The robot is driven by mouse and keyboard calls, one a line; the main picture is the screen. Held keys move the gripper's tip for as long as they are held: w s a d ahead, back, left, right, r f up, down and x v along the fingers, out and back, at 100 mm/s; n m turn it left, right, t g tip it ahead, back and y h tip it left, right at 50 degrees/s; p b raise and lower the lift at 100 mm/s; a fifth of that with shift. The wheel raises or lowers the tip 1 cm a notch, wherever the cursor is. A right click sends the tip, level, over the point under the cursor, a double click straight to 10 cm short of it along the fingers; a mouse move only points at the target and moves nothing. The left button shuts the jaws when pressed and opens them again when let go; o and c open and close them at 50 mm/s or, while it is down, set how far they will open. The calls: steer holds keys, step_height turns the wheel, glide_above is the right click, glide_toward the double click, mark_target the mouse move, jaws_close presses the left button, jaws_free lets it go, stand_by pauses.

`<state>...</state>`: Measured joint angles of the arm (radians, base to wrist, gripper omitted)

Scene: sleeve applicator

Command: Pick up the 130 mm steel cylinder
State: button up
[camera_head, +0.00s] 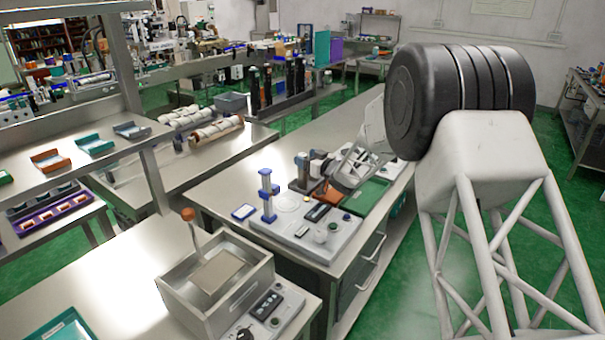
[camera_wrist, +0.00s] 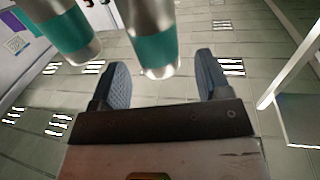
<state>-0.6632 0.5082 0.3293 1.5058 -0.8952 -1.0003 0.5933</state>
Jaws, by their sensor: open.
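In the wrist view, a steel cylinder (camera_wrist: 150,15) with a teal band reaches in from the top edge. Its rounded lower end lies, in the picture, between the two pads of my gripper (camera_wrist: 161,60). My gripper is open, with a visible gap on each side of this cylinder. A second steel cylinder with a teal band (camera_wrist: 66,33) stands to its left, outside the left pad. Both are cut off by the top edge, so I cannot tell which is 130 mm. In the head view my arm covers the far part of the bench, and I cannot make out the cylinders there.
In the head view, a white fixture plate with a blue post (camera_head: 268,190) and a green tray (camera_head: 366,196) sit on the middle bench (camera_head: 225,188). A metal box with an orange-knobbed lever (camera_head: 215,275) stands on the nearer bench. A shelf with coloured trays (camera_head: 95,145) is at left.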

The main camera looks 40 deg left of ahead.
mark_target(299, 154)
steer(key=shift+w+a, duration=0.2)
steer(key=shift+a, duration=0.85)
steer(key=shift+w+a, duration=0.2)
steer(key=shift+a, duration=0.8)
jaws_close()
